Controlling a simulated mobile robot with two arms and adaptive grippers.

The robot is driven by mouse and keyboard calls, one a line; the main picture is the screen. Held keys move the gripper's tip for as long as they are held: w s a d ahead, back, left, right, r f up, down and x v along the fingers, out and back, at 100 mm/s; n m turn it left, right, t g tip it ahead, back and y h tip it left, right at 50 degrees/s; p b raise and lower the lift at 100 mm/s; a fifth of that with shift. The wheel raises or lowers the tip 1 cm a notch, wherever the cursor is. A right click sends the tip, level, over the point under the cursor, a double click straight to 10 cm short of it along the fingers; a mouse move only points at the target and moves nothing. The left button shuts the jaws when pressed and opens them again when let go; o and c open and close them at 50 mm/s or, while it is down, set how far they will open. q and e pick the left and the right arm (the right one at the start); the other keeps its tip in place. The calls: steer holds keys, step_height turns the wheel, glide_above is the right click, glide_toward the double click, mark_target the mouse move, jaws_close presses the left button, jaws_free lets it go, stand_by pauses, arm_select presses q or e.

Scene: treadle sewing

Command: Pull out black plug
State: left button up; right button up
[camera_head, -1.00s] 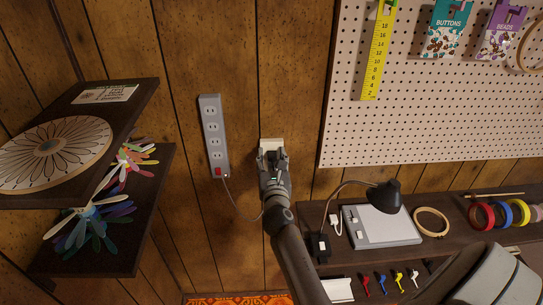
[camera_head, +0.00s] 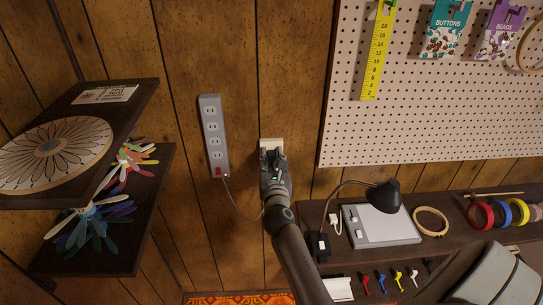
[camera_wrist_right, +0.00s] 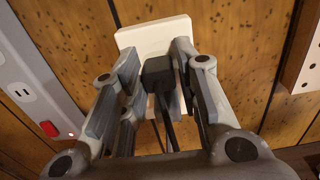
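The black plug (camera_wrist_right: 158,75) sits at the white wall outlet plate (camera_wrist_right: 155,38), with its dark cord hanging down. The outlet also shows in the head view (camera_head: 271,143), where my right gripper (camera_head: 271,156) covers most of it and hides the plug. In the wrist view my right gripper (camera_wrist_right: 157,66) has one finger on each side of the plug. A gap shows between the left finger and the plug; the right finger is very close to it, and I cannot tell if it touches. My left gripper is not in view.
A grey power strip (camera_head: 213,137) with a red switch hangs on the wall left of the outlet, its thin cord running toward my right arm. Shelves (camera_head: 150,88) stand at left. A lamp (camera_head: 384,196) and a black adapter (camera_head: 321,243) are at the right-hand shelf.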

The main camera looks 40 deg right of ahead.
mark_target(272, 160)
jaws_close()
steer(key=shift+s, duration=0.1)
steer(key=shift+s+a+f, duration=0.15)
steer(key=shift+s+a, duration=0.05)
steer(key=shift+s, duration=0.05)
steer(key=shift+s+a, duration=0.35)
steer(key=shift+s, duration=0.25)
steer(key=shift+v, duration=1.95)
